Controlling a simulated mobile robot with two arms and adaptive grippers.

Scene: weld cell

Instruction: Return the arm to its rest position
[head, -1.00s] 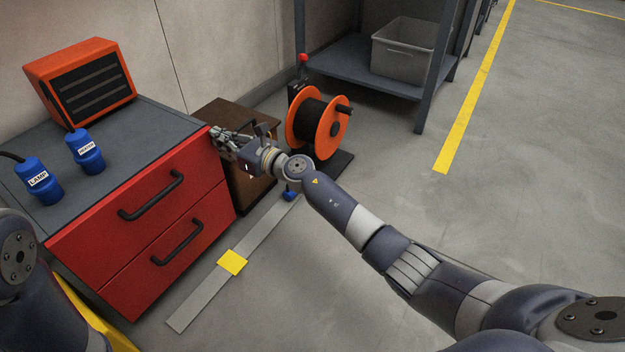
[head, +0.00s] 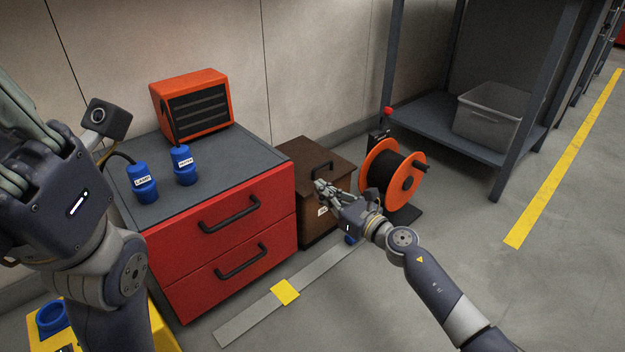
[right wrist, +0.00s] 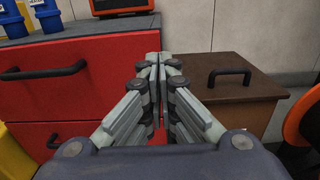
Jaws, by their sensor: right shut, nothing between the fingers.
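My right gripper (head: 322,188) is in front of the small brown wooden box (head: 331,160), beside the right end of the red drawer cabinet (head: 222,245). In the right wrist view its fingers (right wrist: 153,62) are shut together with nothing between them. The red drawer fronts (right wrist: 70,85) and the brown box (right wrist: 235,100) lie beyond them. My left gripper (head: 22,120) is large and near at the left edge of the head view. Its fingertips are cut off by the frame, so its opening does not show.
Two blue plugs (head: 146,190) (head: 185,172) and an orange heater-like unit (head: 195,104) stand on the cabinet. An orange cable reel (head: 415,165) stands right of the box. A shelf (head: 455,138) holds a grey bin (head: 487,122). The floor at right is clear.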

